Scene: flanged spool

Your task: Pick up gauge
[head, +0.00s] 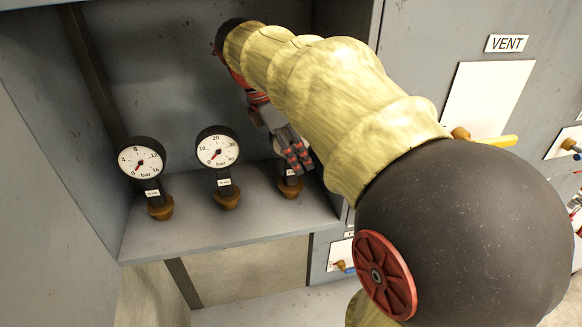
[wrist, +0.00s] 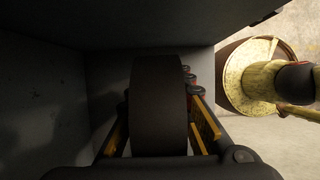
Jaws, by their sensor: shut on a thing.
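Three dial gauges with black rims, white faces and brown bases stand on a grey shelf: a left gauge (head: 142,158), a middle gauge (head: 217,150) and a right gauge (head: 290,188). The right gauge is mostly hidden behind my gripper (head: 293,152); its base and small label show below the fingers, at about shelf level. In the wrist view a dark round gauge body (wrist: 158,105) fills the gap between the fingers of my gripper, which is shut on it. I cannot tell whether its base touches the shelf.
The shelf (head: 240,226) sits in a grey recess with a back wall and a left side wall close by. To the right are a VENT sign (head: 507,43), a white panel (head: 487,95) and a valve with a yellow handle (head: 492,141). The shelf front is clear.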

